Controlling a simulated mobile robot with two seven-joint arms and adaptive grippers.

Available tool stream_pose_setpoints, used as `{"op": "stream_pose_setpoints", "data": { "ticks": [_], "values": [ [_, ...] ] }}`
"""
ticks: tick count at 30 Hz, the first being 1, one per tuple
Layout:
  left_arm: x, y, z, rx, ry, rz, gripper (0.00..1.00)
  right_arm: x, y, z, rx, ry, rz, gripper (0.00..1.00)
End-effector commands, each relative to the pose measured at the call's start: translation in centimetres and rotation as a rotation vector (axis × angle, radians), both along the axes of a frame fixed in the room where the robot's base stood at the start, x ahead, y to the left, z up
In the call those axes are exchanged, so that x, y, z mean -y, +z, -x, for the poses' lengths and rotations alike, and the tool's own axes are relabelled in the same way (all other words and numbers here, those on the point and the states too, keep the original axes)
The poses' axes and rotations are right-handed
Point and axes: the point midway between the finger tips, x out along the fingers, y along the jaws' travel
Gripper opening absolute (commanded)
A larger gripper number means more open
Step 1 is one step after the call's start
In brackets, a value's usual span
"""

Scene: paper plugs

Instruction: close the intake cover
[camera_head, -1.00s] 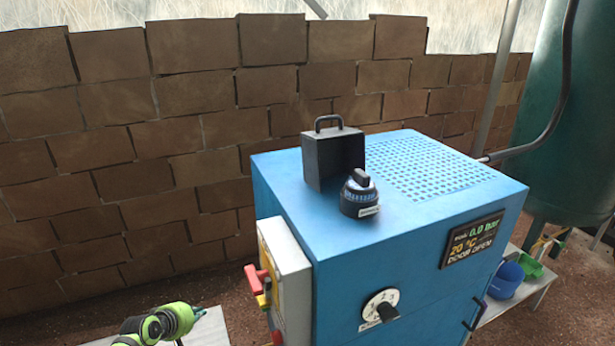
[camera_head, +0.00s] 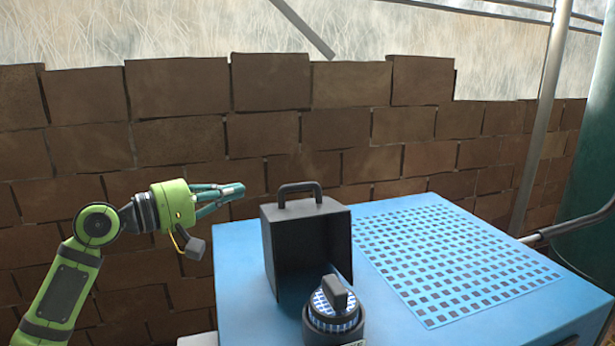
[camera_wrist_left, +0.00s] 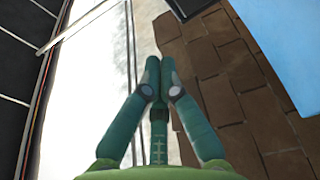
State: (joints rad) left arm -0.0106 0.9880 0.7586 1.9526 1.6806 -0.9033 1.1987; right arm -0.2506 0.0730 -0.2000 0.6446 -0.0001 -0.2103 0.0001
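The black intake cover (camera_head: 308,238), a box-shaped hood with a handle (camera_head: 300,187) on top, stands upright on the blue machine (camera_head: 240,310). Its hollow side faces the front, towards a round black cap with a blue-and-white patterned ring (camera_head: 335,305). My left gripper (camera_head: 242,189) is left of the cover, about level with its handle and apart from it. Its fingers are together and hold nothing, as the left wrist view (camera_wrist_left: 160,62) also shows. A dark piece at the top edge of that view may be the cover. My right gripper is out of view.
A perforated grille (camera_head: 450,255) covers the right part of the machine's top. A brick wall (camera_head: 300,140) stands behind. A metal post (camera_head: 542,120), a dark pipe (camera_head: 575,222) and a green tank (camera_head: 592,180) are at the right.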

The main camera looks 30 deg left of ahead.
Motion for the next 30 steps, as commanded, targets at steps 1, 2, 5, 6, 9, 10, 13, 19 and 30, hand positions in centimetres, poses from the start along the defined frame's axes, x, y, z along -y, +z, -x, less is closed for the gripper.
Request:
{"op": "stream_pose_setpoints", "data": {
  "ticks": [1, 2, 5, 6, 9, 10, 13, 19, 30],
  "values": [
    [0.1, 0.1, 0.0, 0.001, -0.001, -0.001, 0.00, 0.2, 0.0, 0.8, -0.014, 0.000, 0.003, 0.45],
    [0.1, 0.1, -0.1, 0.001, -0.001, -0.001, 0.00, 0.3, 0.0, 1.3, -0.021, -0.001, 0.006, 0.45],
    [0.4, 0.2, -0.8, 0.001, -0.002, -0.002, 0.00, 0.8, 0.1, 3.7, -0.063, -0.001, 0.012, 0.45],
    [0.5, 0.3, -1.2, 0.002, -0.002, -0.001, 0.00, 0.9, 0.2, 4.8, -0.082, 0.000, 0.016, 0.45],
    [1.0, 0.3, -2.5, -0.001, -0.001, -0.004, 0.00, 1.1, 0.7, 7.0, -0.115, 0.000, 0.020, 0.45],
    [1.2, 0.4, -2.9, 0.002, -0.001, -0.001, 0.00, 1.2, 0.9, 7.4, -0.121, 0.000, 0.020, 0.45],
    [1.7, 0.4, -4.4, 0.001, -0.001, -0.003, 0.00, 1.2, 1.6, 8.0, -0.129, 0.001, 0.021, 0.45],
    [2.7, 0.4, -6.9, 0.003, 0.001, -0.001, 0.00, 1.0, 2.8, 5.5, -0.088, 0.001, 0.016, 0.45],
    [4.6, 0.0, -8.6, -0.001, -0.001, -0.004, 0.00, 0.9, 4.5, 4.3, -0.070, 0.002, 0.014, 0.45]
  ]
}}
